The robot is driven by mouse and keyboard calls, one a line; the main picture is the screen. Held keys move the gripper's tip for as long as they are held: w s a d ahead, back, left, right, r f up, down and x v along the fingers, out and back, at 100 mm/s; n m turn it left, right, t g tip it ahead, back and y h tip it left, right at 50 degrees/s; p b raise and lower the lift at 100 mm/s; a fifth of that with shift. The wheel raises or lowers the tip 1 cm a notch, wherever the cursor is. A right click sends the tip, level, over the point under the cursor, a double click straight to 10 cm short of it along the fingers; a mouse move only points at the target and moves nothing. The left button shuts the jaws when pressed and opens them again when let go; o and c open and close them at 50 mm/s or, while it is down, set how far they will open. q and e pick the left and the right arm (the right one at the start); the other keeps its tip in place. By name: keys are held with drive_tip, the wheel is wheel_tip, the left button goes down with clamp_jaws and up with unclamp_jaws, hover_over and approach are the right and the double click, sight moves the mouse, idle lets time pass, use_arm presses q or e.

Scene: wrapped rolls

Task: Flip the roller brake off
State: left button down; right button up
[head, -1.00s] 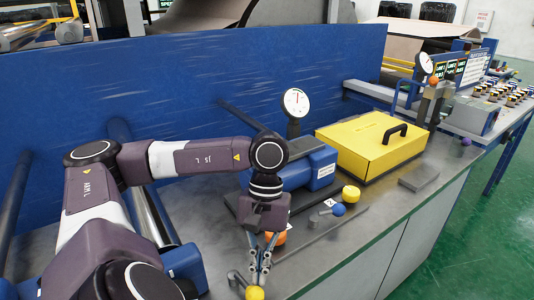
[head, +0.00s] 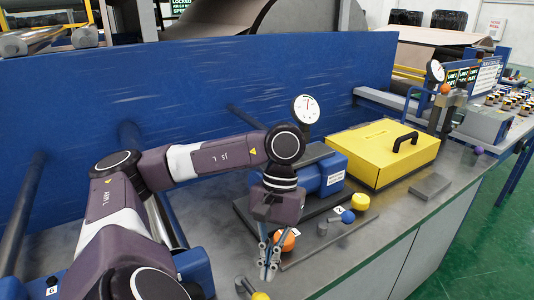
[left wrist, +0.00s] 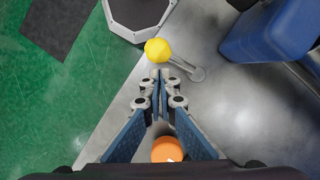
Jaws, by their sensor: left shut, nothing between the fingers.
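My left gripper (head: 268,272) points down over the grey bench, its fingertips together and empty. It also shows in the left wrist view (left wrist: 160,76). A short grey lever with a yellow ball knob (left wrist: 158,50) lies just beyond the fingertips, apart from them in that view. The knob is cut by the bottom edge of the head view (head: 260,296). An orange knob (head: 285,240) is beside the fingers, partly hidden. A lever with a blue knob (head: 348,216) stands by a label "2". I cannot tell which lever is the roller brake. My right gripper is out of view.
A blue motor-like unit (head: 322,178) and a dial gauge (head: 305,109) stand behind the levers. A yellow box (head: 378,157) with a black handle is to the right, near a yellow cap (head: 360,201). A blue panel (head: 200,85) closes off the back. Green floor lies past the bench edge.

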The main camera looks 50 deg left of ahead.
use_arm(q)
drive_tip(key=shift+v, duration=2.3)
